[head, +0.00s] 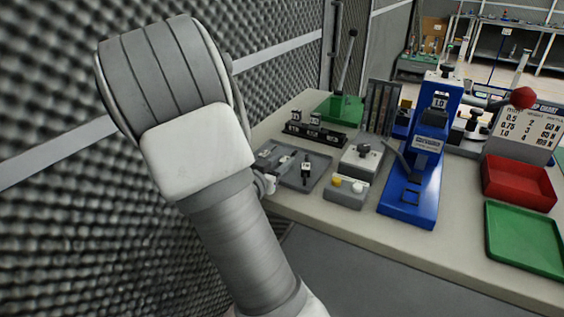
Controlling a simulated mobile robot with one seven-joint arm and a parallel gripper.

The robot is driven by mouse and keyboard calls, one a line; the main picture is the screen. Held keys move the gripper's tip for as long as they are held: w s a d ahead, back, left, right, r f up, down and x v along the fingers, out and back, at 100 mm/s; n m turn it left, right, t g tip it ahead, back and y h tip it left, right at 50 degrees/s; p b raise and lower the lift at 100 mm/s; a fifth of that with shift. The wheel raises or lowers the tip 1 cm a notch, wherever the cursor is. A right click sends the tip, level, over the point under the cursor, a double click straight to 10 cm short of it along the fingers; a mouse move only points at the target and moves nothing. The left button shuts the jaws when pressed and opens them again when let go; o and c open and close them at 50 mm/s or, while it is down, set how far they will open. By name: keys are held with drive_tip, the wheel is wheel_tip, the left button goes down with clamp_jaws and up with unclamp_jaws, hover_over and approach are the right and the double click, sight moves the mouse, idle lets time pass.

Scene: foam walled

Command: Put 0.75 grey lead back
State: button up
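I cannot make out a grey lead marked 0.75 for certain at this size. A slotted dark grey upright holder (381,107) stands at the back of the bench; whether it holds leads is too small to tell. A grey tray (318,181) lies on the left part of the bench, with a small black block with a pale label (306,169) in it. My gripper (268,184) is at the left edge of this tray, mostly hidden by my own arm. Its fingers are too small and covered to show whether they are open or hold anything.
A black rack (315,134) holds labelled blocks behind the tray. A grey button box (346,192), a blue press (411,190), a red bin (518,184), a green tray (525,240) and a chart (530,125) crowd the bench. A foam wall (60,230) is close on the left.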

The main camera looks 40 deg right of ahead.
drive_tip(key=o, duration=0.4)
